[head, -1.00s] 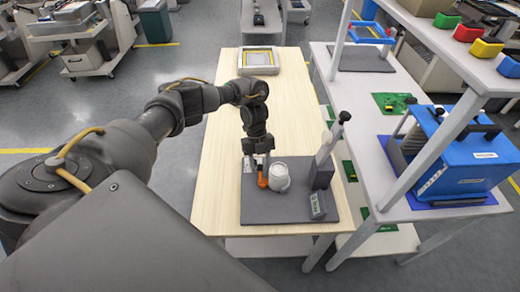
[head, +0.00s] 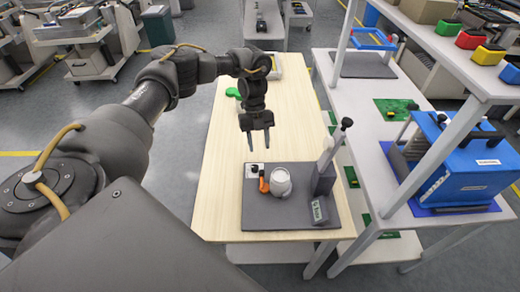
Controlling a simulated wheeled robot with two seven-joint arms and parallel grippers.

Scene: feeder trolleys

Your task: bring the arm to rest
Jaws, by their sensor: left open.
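My left gripper (head: 260,148) hangs above the wooden table (head: 215,190), jaws apart and pointing down, with nothing between its fingers. Its arm comes in from the left. Below and nearer lies a dark grey mat (head: 290,217). On the mat are an orange piece (head: 263,185) by a small white-and-black item (head: 254,170), a white round jar (head: 281,183), and a grey stand (head: 322,183) with a black-knobbed lever. The gripper is apart from all of these. My right gripper is not in view.
A green object (head: 233,92) lies on the table's far part, partly behind my arm. A tray (head: 276,70) at the far end is mostly hidden by the arm. The shelf (head: 370,110) on the right carries a blue box (head: 455,165) and green boards. The table's left-middle is bare.

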